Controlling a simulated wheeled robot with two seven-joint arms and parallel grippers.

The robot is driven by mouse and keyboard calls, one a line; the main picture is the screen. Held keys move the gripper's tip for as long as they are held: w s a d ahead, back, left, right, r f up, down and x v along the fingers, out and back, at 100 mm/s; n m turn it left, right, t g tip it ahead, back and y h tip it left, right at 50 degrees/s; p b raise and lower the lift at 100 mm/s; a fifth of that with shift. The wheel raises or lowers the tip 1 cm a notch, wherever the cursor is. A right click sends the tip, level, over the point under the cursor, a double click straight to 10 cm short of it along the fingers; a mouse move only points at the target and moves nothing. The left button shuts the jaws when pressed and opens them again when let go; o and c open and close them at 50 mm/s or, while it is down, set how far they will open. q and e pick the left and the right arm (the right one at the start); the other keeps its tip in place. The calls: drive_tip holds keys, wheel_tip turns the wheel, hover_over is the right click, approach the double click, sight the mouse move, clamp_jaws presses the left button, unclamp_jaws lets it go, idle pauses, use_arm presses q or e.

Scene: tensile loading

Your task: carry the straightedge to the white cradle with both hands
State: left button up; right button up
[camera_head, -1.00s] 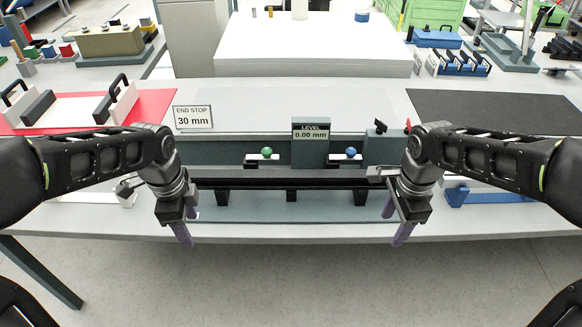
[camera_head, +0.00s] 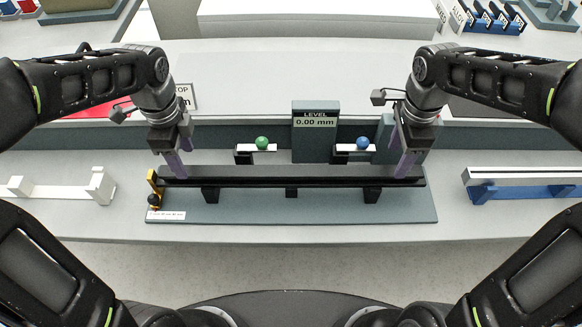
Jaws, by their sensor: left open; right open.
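The straightedge, a long black bar (camera_head: 290,177), lies level across dark supports on a grey-green base plate (camera_head: 330,209) in the middle of the table. The white cradle (camera_head: 60,191), with a raised block at its right end, stands at the left; its left end is hidden by my arm. My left gripper (camera_head: 175,164) is open, its purple fingers at the bar's left end. My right gripper (camera_head: 405,164) is open, its fingers at the bar's right end. I cannot tell whether the fingers touch the bar.
A display reading 0.00 mm (camera_head: 315,122) stands behind the bar, between a green ball (camera_head: 262,143) and a blue ball (camera_head: 362,143). A yellow stop (camera_head: 154,184) is at the base's left end. A blue cradle (camera_head: 520,193) with a pale bar stands at right.

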sight(190, 170)
use_arm(q)
drive_tip(key=shift+f, duration=3.95)
use_arm(e)
drive_tip(key=shift+f, duration=3.95)
use_arm(q)
drive_tip(key=shift+c, duration=0.5)
use_arm(e)
drive_tip(key=shift+c, duration=0.5)
use_arm(q)
clamp_jaws()
use_arm(e)
clamp_jaws()
use_arm(q)
drive_tip(key=shift+w+r, duration=0.2)
drive_tip(key=shift+r, duration=0.05)
use_arm(e)
drive_tip(key=shift+w+r, duration=0.2)
drive_tip(key=shift+r, duration=0.05)
